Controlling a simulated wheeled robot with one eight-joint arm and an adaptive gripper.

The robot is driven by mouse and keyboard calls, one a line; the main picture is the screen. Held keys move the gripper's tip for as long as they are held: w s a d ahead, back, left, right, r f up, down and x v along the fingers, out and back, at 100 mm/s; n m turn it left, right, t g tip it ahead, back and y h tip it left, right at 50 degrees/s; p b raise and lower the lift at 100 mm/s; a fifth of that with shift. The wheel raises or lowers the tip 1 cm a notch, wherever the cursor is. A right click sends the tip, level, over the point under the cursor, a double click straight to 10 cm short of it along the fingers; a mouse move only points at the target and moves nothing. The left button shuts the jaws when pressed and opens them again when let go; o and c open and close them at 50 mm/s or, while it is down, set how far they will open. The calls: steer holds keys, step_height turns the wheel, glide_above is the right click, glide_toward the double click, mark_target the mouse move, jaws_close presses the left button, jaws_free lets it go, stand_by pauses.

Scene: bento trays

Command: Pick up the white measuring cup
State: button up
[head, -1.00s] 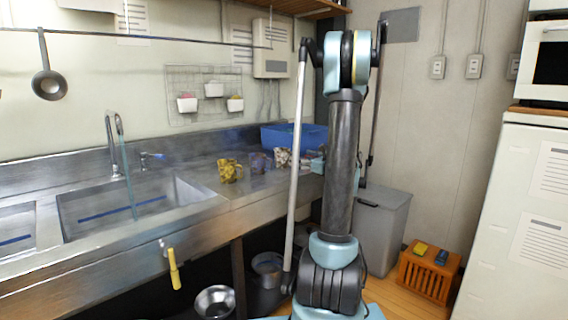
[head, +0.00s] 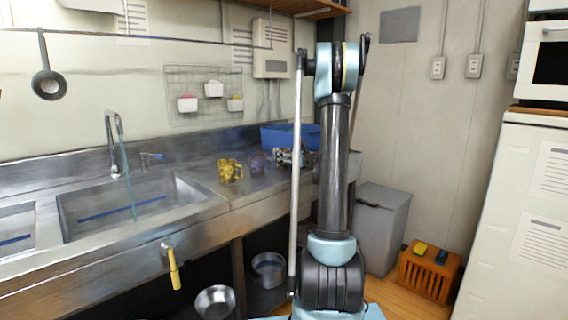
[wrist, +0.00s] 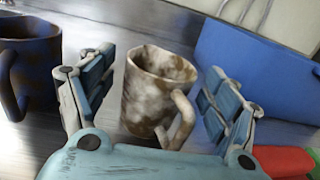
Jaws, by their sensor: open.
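A whitish cup with brown mottling and a side handle (wrist: 152,95) stands upright on the steel counter; it is the only pale cup in view. My open gripper (wrist: 158,72) has one finger to the left of the cup and one to its right, with visible gaps on both sides. The cup's handle points towards the right finger and the palm. In the head view the cup is mostly hidden by my gripper (head: 288,157), which is small and partly behind my arm.
A dark blue-brown mug (wrist: 35,65) stands left of the left finger. A yellow mug (head: 230,170) is farther left, near the sink (head: 140,205). A blue bin (wrist: 245,70) stands close behind the right finger. A red and green item (wrist: 285,160) lies at lower right.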

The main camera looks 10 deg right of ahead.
steer(key=shift+x, duration=1.25)
steer(key=shift+d, duration=0.1)
steer(key=c, duration=1.1)
steer(key=shift+r, duration=0.1)
